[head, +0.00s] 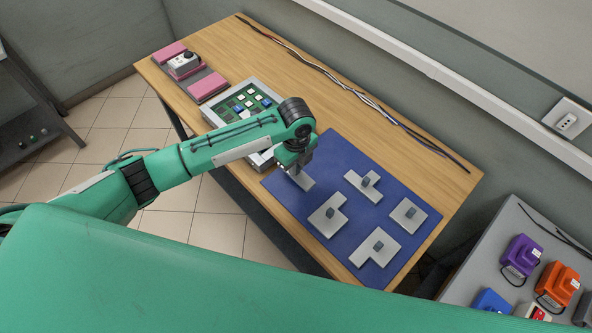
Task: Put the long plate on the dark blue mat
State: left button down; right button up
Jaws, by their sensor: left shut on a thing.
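The dark blue mat (335,158) lies on the wooden table. My left gripper (298,169) is over the mat's upper left part, pointing down and shut on the long plate (305,182). The plate is a narrow grey strip, partly hidden by the gripper. It is over the mat; I cannot tell whether it touches it. My right gripper is not in view.
Several other grey plates with dark knobs lie on the mat: a T-shaped one (351,180), a square one (400,218) and two stepped ones (318,220) (372,253). A panel with buttons (214,116) is left of the mat. Cables (345,86) run along the back edge.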

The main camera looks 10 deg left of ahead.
pick_arm(q)
notch_tip(320, 180, down, 4)
jog(key=shift+r+p, duration=0.2)
jog(key=shift+p, duration=0.1)
jog(key=shift+f, duration=0.15)
jog(key=c, duration=1.4)
grip_release()
jog(key=shift+o, duration=0.2)
notch_tip(320, 180, up, 12)
jog(key=shift+r+b, duration=0.15)
jog(key=shift+b, duration=0.8)
